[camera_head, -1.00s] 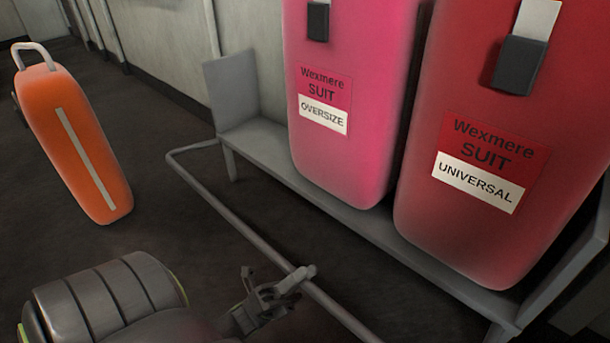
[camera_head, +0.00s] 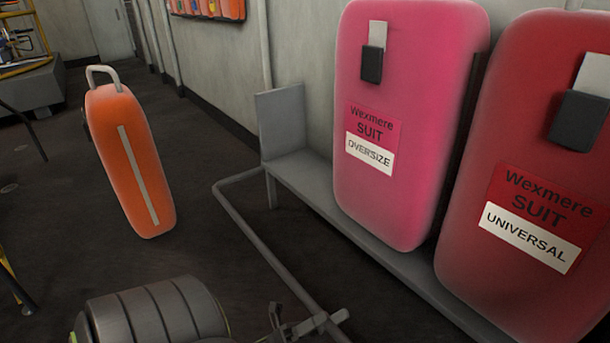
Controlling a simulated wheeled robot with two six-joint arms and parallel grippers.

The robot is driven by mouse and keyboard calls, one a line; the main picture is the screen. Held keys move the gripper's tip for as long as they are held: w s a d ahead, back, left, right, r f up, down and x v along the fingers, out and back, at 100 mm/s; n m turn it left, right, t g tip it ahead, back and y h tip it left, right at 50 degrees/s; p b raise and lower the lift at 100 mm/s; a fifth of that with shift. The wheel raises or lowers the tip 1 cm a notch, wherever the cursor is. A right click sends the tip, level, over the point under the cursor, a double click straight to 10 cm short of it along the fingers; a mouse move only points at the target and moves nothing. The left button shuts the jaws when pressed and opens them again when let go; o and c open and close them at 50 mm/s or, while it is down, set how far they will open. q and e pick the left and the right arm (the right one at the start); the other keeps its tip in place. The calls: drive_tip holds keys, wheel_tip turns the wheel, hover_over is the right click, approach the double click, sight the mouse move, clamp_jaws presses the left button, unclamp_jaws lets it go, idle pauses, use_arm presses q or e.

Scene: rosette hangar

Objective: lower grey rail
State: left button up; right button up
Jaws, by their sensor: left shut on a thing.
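The grey rail (camera_head: 262,247) is a thin bar in front of the grey bench. At its far end it bends back toward the bench's end panel. It sits below the level of the bench seat, and its near part runs out of the bottom of the view. My left gripper (camera_head: 318,322) is at the bottom edge, shut on the grey rail, and is partly cut off by the frame. My right gripper is not in view.
A pink case marked Oversize (camera_head: 388,210) and a red case marked Universal (camera_head: 490,270) stand on the bench (camera_head: 310,178). An orange suitcase (camera_head: 136,185) stands tilted on the dark floor at left. Floor between suitcase and rail is clear.

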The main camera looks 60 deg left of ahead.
use_arm(q)
drive_tip(key=v, duration=1)
drive_tip(key=shift+s, duration=0.2)
